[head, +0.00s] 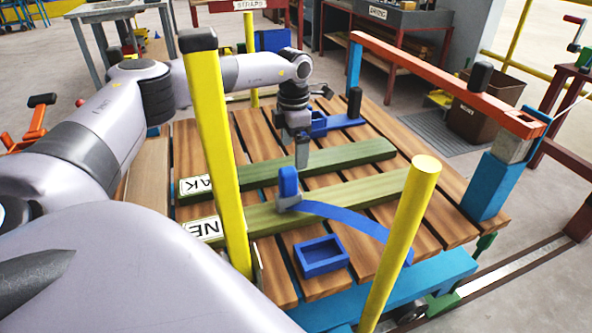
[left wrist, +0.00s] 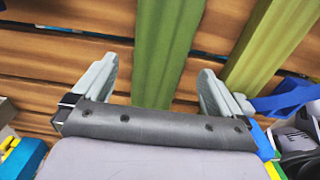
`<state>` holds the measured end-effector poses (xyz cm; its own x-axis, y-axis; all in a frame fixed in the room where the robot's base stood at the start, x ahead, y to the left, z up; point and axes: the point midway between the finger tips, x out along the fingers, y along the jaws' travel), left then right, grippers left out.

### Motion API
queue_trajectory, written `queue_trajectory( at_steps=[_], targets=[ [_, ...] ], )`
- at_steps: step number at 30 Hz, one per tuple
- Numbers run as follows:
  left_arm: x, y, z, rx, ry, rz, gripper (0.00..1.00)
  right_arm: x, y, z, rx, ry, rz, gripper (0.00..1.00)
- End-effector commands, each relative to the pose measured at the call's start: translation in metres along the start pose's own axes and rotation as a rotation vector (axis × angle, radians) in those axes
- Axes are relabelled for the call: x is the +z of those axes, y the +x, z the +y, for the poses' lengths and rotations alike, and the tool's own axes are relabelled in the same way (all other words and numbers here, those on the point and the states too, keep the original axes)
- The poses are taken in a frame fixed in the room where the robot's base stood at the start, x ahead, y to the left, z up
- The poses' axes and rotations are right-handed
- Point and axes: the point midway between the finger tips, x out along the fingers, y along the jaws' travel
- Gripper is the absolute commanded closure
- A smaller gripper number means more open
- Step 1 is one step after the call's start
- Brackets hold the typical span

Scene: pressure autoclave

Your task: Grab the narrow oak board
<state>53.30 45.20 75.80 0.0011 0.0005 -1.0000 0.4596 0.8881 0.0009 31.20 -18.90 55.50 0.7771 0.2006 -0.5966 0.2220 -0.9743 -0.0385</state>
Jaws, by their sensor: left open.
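A green board (head: 345,157) with a white label reading "AK" lies across the wooden slats. A second green board (head: 340,194), labelled "NE", lies parallel on the nearer side. My left gripper (head: 302,162) is open, pointing down at the "AK" board around its middle. In the left wrist view the green board (left wrist: 163,45) runs between the spread fingers of the left gripper (left wrist: 155,82). The other green board (left wrist: 272,40) is outside the fingers on the right. Whether the fingers reach down beside the board is unclear. My right gripper is out of view.
Yellow posts (head: 215,150) (head: 400,240) stand at the near side of the slatted deck. A blue strap (head: 345,217) crosses the nearer board, with a blue tray (head: 321,256) beside it. An orange beam (head: 440,78) stands at the right.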

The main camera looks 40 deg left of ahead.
Motion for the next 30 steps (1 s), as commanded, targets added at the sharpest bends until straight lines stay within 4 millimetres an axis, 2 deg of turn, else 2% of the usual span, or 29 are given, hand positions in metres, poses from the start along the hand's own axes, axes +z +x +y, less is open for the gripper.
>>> queue_trajectory(
  at_steps=[3,7,16,17,24,25,30],
  targets=[
    [0.0,0.022,-0.001,-0.002,0.0,0.004,0.0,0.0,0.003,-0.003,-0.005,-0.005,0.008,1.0],
    [0.001,0.038,0.0,-0.001,0.0,0.003,0.0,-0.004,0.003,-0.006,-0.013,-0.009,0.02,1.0],
    [0.001,0.044,0.0,-0.001,0.0,0.0,0.0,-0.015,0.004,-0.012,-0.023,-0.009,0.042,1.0],
    [0.001,0.044,0.0,-0.001,0.0,0.0,0.03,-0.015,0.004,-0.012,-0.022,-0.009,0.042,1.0],
    [0.001,0.044,0.0,-0.001,0.0,0.001,0.81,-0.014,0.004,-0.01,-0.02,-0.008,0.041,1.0],
    [0.001,0.043,0.0,-0.001,0.0,0.001,0.9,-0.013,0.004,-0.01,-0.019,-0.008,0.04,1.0],
    [0.001,0.042,0.0,0.0,0.0,-0.003,0.9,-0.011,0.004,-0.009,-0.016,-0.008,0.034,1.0]
  ],
)
